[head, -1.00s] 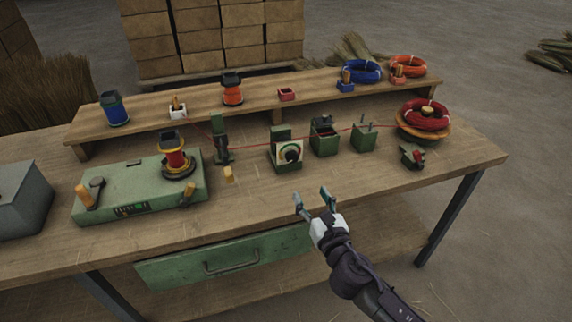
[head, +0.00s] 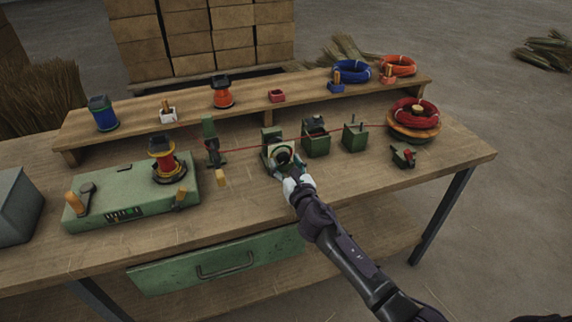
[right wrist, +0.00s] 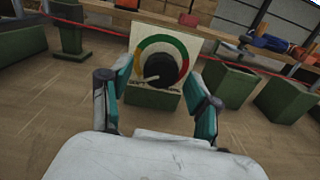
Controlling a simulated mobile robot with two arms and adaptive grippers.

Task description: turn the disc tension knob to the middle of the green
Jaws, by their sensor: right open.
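The disc tension knob (right wrist: 162,70) is black and round with a pale pointer mark toward its lower left. It sits on a cream dial plate (right wrist: 188,38) with a green, yellow and red arc, on a green block. The pointer lies near the arc's lower left end, outside the green. In the head view the dial unit (head: 270,137) is partly hidden by my gripper. My right gripper (right wrist: 160,88) is open, with one finger on each side below the knob and a gap around it. It also shows in the head view (head: 284,168). My left gripper is not in view.
A red cord (head: 240,146) runs behind the dial across the bench. A green box (head: 316,142) stands close right of the dial. A green winder base (head: 130,205) with a spool is at left. The bench top (head: 350,175) in front is clear.

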